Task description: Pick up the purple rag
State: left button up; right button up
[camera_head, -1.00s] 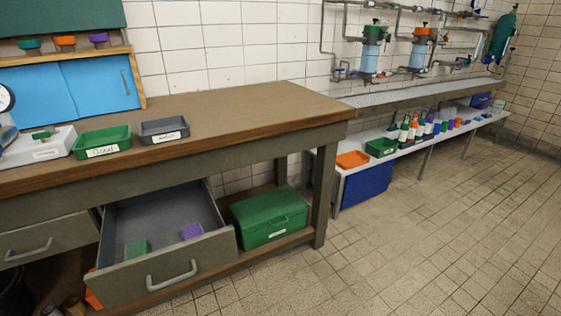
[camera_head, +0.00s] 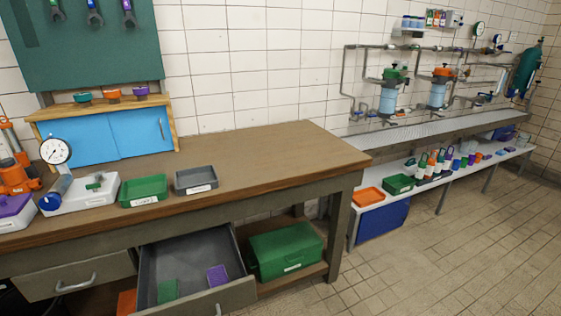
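A small purple block-like piece (camera_head: 217,275), which looks like the folded purple rag, lies in the open drawer (camera_head: 190,252) under the workbench, toward the drawer's front right. A similar green piece (camera_head: 168,290) lies to its left in the same drawer, apart from it. The drawer is pulled well out and its front panel is cut by the bottom edge of the picture. Neither of my grippers shows in the head view.
The wooden workbench (camera_head: 240,160) stands above the drawer, with green (camera_head: 144,190) and grey (camera_head: 196,180) trays on it. A green box (camera_head: 286,250) sits on the lower shelf right of the drawer. The tiled floor (camera_head: 430,260) at right is clear.

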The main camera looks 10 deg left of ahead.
aim_at(216, 275)
jog(key=u, duration=1.05)
